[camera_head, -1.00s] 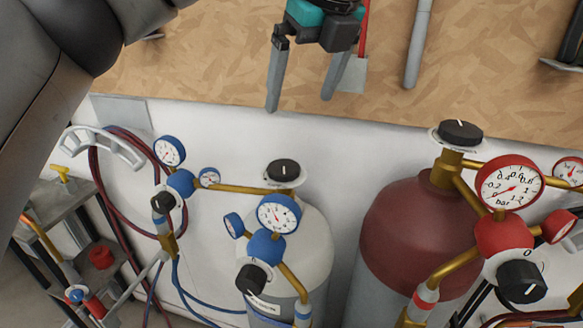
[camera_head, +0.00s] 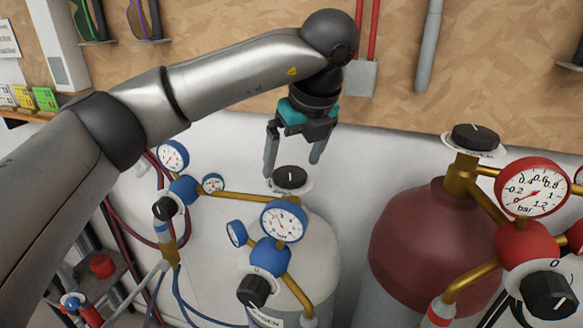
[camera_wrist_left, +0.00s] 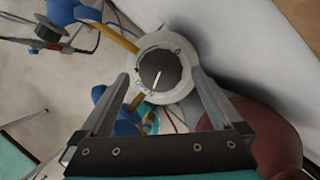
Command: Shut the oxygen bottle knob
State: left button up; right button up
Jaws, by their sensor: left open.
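The oxygen bottle (camera_head: 315,255) is the white cylinder with blue gauges in the middle of the head view. Its black knob (camera_head: 290,177) sits on top, on a white dial plate, with a white pointer line. In the left wrist view the knob (camera_wrist_left: 161,70) lies between and beyond the fingertips, its white line tilted. My left gripper (camera_head: 292,170) is open and points down at the knob from above, one finger on each side in the picture. I cannot tell whether either finger touches the plate. The fingers hold nothing. My right gripper is not in view.
A dark red bottle (camera_head: 435,240) with red gauges (camera_head: 532,188) and its own black top knob (camera_head: 475,138) stands to the right. Blue gauges (camera_head: 283,221), a second black knob (camera_head: 253,291) and brass pipes surround the oxygen bottle. A wooden tool board (camera_head: 480,60) is behind.

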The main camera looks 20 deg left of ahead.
pick_arm(q)
jog(key=shift+x, duration=1.05)
